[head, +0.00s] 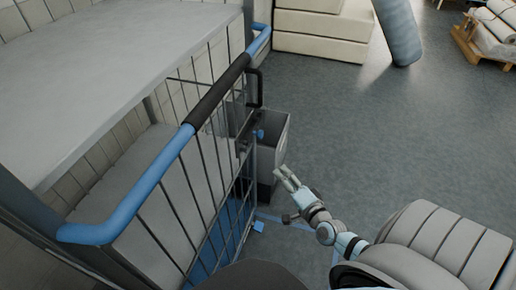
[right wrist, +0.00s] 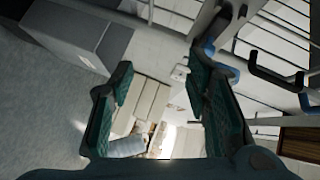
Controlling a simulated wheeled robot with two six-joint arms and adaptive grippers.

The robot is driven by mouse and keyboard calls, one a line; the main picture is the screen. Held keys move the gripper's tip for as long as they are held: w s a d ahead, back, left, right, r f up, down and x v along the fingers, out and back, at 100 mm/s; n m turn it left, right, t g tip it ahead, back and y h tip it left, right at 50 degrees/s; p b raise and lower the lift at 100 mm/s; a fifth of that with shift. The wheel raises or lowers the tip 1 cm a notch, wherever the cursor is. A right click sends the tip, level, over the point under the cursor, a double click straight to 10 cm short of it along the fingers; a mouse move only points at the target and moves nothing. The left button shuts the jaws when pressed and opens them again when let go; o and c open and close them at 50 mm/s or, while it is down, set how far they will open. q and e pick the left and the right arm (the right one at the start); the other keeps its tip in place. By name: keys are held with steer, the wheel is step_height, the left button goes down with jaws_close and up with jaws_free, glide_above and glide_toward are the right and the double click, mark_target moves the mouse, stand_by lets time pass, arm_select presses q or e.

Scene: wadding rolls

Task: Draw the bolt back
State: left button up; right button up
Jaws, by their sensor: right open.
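A cage trolley with a blue top rail (head: 150,188) and grey bars stands on the left in the head view. A dark bolt fitting (head: 243,142) with a small blue knob (head: 259,134) sits on its near side, below a black handle (head: 257,88). The handle also shows at right in the right wrist view (right wrist: 272,78). My right gripper (head: 284,173) is open and empty, low and to the right of the knob, apart from it. In the right wrist view its spread fingers (right wrist: 163,78) show, with blue metal beside the right finger. My left gripper is out of view.
A grey bin (head: 273,140) stands close beside the trolley, near my right gripper. A blue-grey roll (head: 398,30) stands at the back. Open floor (head: 350,120) lies to the right.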

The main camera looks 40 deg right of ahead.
mark_target(262, 136)
steer(key=w+r+m+t, duration=0.2)
steer(key=w+r+m, duration=0.15)
steer(key=r, duration=0.25)
steer(key=w+b, duration=0.1)
steer(key=w, duration=0.3)
steer(key=w+d+b, duration=0.1)
steer(key=w, duration=0.3)
steer(key=w+d+b, duration=0.1)
steer(key=w, duration=0.3)
steer(key=shift+w+d+f+b, duration=0.15)
steer(key=shift+f+b, duration=0.05)
steer(key=shift+b, duration=0.2)
steer(key=shift+w+r, duration=0.15)
steer(key=shift+w, duration=0.1)
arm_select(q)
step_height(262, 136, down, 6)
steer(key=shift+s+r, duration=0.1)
arm_select(e)
steer(key=shift+c, duration=0.3)
jaws_close()
